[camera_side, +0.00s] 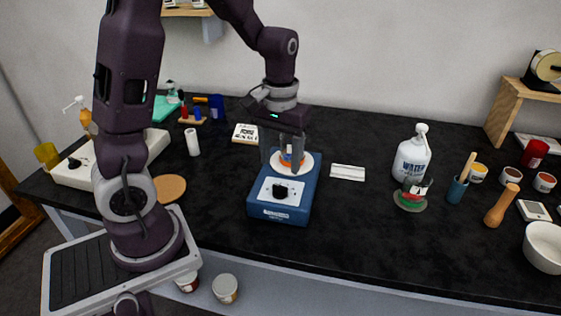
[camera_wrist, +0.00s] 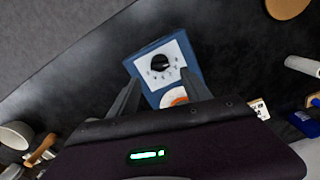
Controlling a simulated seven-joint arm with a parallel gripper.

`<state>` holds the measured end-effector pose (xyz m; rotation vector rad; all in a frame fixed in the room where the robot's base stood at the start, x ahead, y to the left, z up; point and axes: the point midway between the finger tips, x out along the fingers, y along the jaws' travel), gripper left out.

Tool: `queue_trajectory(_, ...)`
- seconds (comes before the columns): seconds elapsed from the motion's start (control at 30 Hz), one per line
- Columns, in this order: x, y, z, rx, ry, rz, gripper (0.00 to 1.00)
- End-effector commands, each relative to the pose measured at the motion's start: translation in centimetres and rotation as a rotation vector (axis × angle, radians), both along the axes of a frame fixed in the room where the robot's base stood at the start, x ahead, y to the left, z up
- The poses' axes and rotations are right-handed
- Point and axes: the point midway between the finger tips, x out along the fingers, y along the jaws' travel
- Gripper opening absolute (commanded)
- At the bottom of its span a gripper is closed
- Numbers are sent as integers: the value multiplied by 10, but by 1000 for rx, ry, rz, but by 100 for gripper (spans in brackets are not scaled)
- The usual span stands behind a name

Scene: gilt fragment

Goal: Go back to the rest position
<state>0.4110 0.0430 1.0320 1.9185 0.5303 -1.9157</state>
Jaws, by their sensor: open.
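My gripper (camera_side: 285,160) points down over the round white plate (camera_side: 306,163) of a blue hotplate (camera_side: 281,214). Its fingers are apart. A small orange and white item (camera_side: 290,157) shows between the fingers, on or just above the plate; the fingers partly hide it. In the wrist view the open fingers (camera_wrist: 158,95) straddle the rear of the blue hotplate (camera_wrist: 140,65), with its dial towards the top. Part of an orange and white round shape (camera_wrist: 174,97) shows between them, and the gripper body hides the rest.
A white cylinder (camera_side: 192,142) and a cork disc (camera_side: 170,188) are to the left.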

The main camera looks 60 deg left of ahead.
Motion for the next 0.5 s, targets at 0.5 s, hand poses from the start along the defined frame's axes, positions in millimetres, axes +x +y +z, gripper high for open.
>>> queue_trajectory(0.5,-127,-84,125,79,-412,-453,56)
